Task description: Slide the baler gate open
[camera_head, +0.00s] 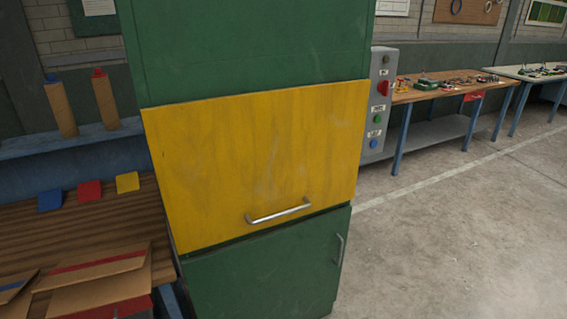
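The baler (250,40) is a tall green cabinet in the middle of the head view. Its yellow gate (255,150) covers the middle of the front, between the green upper panel and a green lower door (262,270). A silver horizontal bar handle (278,210) sits near the gate's lower edge. The gate looks closed, with only a thin dark gap below it. Neither of my grippers shows in this view.
A grey control box (377,105) with coloured buttons is on the baler's right side. A wooden table (20,228) with cardboard pieces (95,280) stands close on the left. Workbenches (425,92) stand at the back right. The concrete floor (460,240) at right is clear.

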